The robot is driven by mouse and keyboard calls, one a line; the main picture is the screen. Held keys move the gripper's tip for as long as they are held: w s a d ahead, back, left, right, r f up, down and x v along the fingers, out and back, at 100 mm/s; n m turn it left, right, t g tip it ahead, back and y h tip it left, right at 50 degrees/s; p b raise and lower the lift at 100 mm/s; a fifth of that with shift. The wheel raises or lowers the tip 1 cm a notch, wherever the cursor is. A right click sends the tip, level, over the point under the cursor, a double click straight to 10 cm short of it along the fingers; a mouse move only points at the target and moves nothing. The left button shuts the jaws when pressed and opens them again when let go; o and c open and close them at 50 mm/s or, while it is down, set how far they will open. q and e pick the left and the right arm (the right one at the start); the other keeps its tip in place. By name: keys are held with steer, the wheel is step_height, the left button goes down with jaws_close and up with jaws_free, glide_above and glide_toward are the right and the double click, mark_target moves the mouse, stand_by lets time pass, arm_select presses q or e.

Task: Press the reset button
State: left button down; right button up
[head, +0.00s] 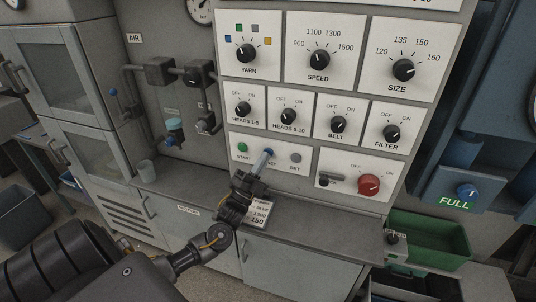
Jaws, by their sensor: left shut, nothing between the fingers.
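The button row sits low on the grey control panel: a green button (242,147) marked START, a blue button (269,152) in the middle, and a grey button (296,157) at the right. My right gripper is not in view.
Knobs marked HEADS, BELT and FILTER (391,133) sit above the buttons. A red knob (369,184) and a small lever (326,181) are at the right. A card (258,217) lies below on the ledge, partly behind my gripper. A green bin (430,239) stands lower right.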

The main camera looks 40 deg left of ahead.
arm_select(q)
steer(key=shift+w, duration=0.2)
stand_by(0.5)
steer(key=shift+s+d+p, duration=0.25)
steer(key=shift+s+p, duration=0.05)
steer(key=shift+s, duration=0.5)
steer(key=shift+s+d+p, duration=0.25)
steer(key=shift+s+p, duration=0.15)
steer(key=shift+s, duration=0.4)
steer(key=shift+s+d+p, duration=0.3)
steer(key=shift+s+p, duration=0.05)
steer(key=shift+s, duration=0.4)
steer(key=shift+s+d+p, duration=0.25)
steer(key=shift+s+p, duration=0.15)
steer(key=shift+s, duration=0.4)
steer(key=shift+d, duration=0.1)
